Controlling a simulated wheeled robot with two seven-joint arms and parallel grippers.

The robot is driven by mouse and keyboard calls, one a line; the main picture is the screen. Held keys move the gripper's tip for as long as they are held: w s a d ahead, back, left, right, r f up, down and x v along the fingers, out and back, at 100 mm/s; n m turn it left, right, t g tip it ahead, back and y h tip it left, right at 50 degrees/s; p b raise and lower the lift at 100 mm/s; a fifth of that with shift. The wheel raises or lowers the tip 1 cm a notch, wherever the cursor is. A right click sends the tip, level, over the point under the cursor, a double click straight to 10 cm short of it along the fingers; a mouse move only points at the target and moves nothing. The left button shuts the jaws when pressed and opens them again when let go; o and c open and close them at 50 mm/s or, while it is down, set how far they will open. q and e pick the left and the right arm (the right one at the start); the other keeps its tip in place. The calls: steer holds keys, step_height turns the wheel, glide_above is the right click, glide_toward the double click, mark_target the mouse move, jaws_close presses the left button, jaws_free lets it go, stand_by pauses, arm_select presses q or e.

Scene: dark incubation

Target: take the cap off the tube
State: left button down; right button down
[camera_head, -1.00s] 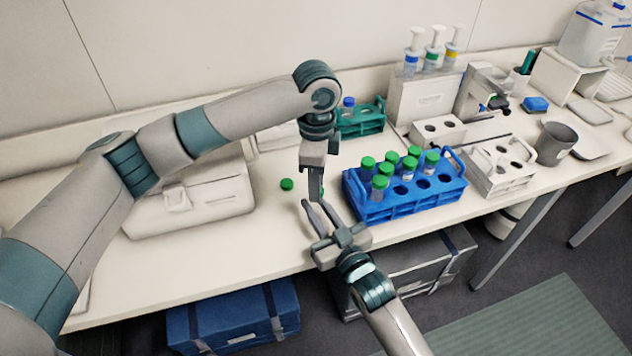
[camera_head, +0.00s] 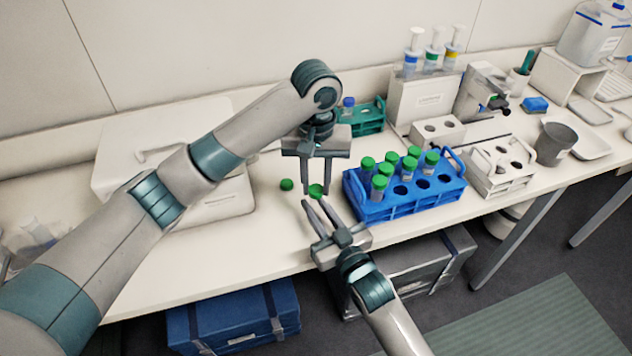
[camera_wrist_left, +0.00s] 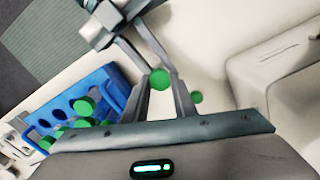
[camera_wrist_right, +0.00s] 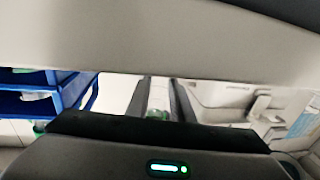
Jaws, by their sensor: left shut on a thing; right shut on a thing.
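My left gripper (camera_head: 317,188) points straight down, its two fingers closed on a green cap (camera_head: 316,191). The same cap sits between the left fingers in the left wrist view (camera_wrist_left: 160,79). My right gripper (camera_head: 312,203) reaches up from the front, its fingertips just below the cap. In the right wrist view, a pale, blurred piece of the tube (camera_wrist_right: 158,114) shows between its fingers. The tube is mostly hidden by the fingers, and I cannot tell whether the cap still touches it.
A loose green cap (camera_head: 287,184) lies on the table left of the grippers. A blue rack (camera_head: 400,208) with several green-capped tubes stands close on the right. A teal rack (camera_head: 368,127) is behind. The table's front edge is near the right gripper.

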mark_target(316, 188)
arm_select(q)
steer(key=shift+n, duration=1.1)
steer(key=shift+w, duration=0.1)
steer(key=shift+r, duration=0.45)
steer(key=shift+r, duration=0.5)
steer(key=shift+r, duration=0.3)
steer(key=shift+r, duration=1.9)
arm_select(e)
steer(key=c, duration=1.5)
jaws_free()
